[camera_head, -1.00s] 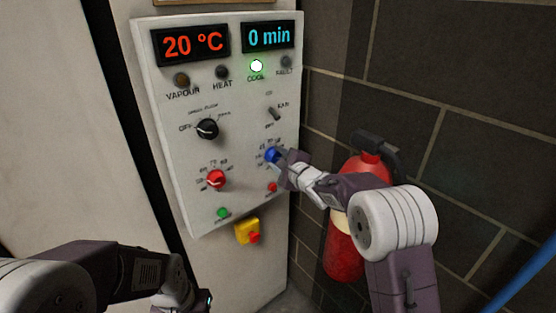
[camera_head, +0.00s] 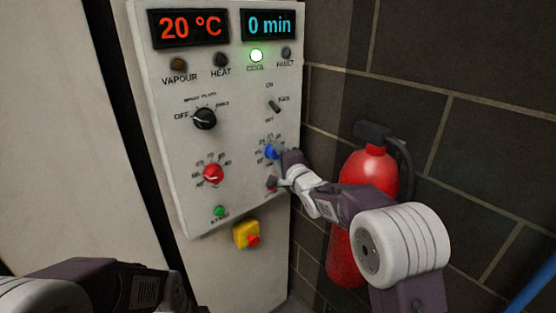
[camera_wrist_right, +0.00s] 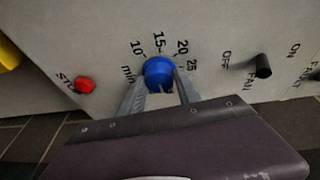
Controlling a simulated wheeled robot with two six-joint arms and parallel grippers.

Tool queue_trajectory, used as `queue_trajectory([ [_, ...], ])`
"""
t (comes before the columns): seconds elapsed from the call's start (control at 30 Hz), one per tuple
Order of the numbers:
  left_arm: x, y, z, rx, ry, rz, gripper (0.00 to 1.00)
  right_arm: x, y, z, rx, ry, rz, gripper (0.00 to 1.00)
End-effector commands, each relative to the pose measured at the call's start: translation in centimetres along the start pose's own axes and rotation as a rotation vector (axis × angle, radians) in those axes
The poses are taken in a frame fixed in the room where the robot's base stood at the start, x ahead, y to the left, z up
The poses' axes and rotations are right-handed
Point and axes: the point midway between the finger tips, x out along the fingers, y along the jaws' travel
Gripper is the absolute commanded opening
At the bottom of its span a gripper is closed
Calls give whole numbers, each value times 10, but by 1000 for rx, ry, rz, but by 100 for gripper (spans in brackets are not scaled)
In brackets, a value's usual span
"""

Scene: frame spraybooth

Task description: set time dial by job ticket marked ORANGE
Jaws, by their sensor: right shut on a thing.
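The blue time dial (camera_head: 271,152) is on the right side of the white control panel, partly hidden by my right gripper (camera_head: 279,163). In the right wrist view the blue dial (camera_wrist_right: 158,72) sits between the two grey fingers of my right gripper (camera_wrist_right: 160,92), which is shut on it. The scale around it reads min, 10, 15, 20 and 25; I cannot tell where the dial points. The time display (camera_head: 269,26) reads 0 min. No job ticket shows.
The temperature display (camera_head: 188,28) reads 20 °C and the COOL lamp (camera_head: 256,55) glows green. A black knob (camera_head: 204,118), red knob (camera_head: 213,174) and fan switch (camera_head: 274,106) surround the dial. The red stop button (camera_wrist_right: 85,84) is close by. A fire extinguisher (camera_head: 368,170) stands behind my right arm.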

Motion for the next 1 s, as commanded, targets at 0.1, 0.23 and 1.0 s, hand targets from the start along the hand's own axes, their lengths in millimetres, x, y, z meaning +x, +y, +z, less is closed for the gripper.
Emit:
queue_trajectory([
  [0.1, 2, 0, 0, 0, 0, 0, 36, 0, 2, 0, -12, 1, 0, 0],
  [0.23, 2, 0, 0, 0, 0, 0, 36, 0, 1, 0, -17, 1, -2, 0],
  [1.0, 4, 0, 0, 0, 0, 0, 36, -11, 0, 0, -15, 1, -5, 61],
])
